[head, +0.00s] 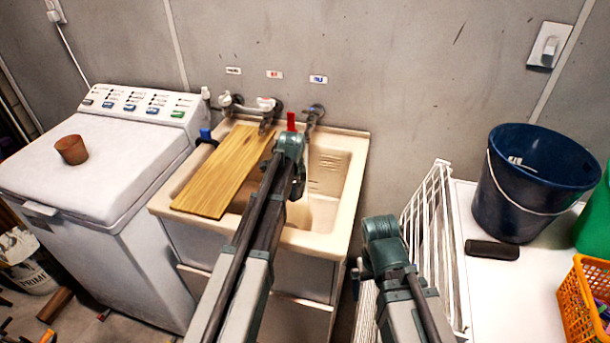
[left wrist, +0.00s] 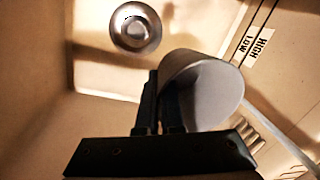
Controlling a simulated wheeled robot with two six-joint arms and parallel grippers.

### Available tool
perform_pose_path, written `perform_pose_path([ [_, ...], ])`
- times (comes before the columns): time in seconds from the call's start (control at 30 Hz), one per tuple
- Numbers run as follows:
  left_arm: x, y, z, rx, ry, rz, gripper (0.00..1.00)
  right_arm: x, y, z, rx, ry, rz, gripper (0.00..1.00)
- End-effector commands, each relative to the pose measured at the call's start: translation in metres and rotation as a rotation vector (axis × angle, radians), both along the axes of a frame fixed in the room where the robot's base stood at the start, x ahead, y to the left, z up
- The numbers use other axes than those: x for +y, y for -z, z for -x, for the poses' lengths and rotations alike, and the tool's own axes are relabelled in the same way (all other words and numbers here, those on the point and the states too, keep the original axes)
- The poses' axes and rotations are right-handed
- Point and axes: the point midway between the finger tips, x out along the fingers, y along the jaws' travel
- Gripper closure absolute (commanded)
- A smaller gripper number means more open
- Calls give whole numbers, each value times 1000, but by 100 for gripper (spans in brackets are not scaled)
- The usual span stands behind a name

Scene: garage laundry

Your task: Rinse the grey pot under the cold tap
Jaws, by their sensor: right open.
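The grey pot (left wrist: 205,90) shows in the left wrist view, inside the sink basin and tilted. My left gripper (left wrist: 158,100) is shut on the near edge of its wall; the fingers partly cover it. In the head view my left gripper (head: 296,185) is over the right part of the sink (head: 350,165), and the pot is mostly hidden below it. A tap under a blue label (head: 318,78), likely the cold tap (head: 314,112), is on the wall behind the gripper. My right gripper (head: 357,278) is open and empty, low to the right of the sink.
A wooden board (head: 225,170) covers the left part of the sink. More taps (head: 232,101) are on the wall. A washing machine (head: 110,165) with a brown cup (head: 71,150) stands left. A white rack (head: 435,230), blue bucket (head: 530,185) and orange basket (head: 580,300) are right.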

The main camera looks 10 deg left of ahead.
Motion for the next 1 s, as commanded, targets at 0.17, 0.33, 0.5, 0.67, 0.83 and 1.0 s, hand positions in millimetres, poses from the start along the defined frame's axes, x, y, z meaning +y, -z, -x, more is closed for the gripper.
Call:
perform_pose_path([
  [0.17,3,-8,8,0,-1,0,100,0,-8,0,0,0,0,0],
  [0.33,8,-19,20,0,0,0,100,0,-19,0,0,0,0,0],
  [0.5,13,-29,31,0,-1,0,100,0,-29,0,0,0,0,0],
  [0.67,18,-38,42,0,-1,0,100,0,-38,0,0,0,0,0],
  [0.83,20,-40,46,0,0,0,100,0,-41,0,0,0,0,0],
  [1.0,20,-40,45,0,0,0,100,0,-40,0,0,0,0,0],
])
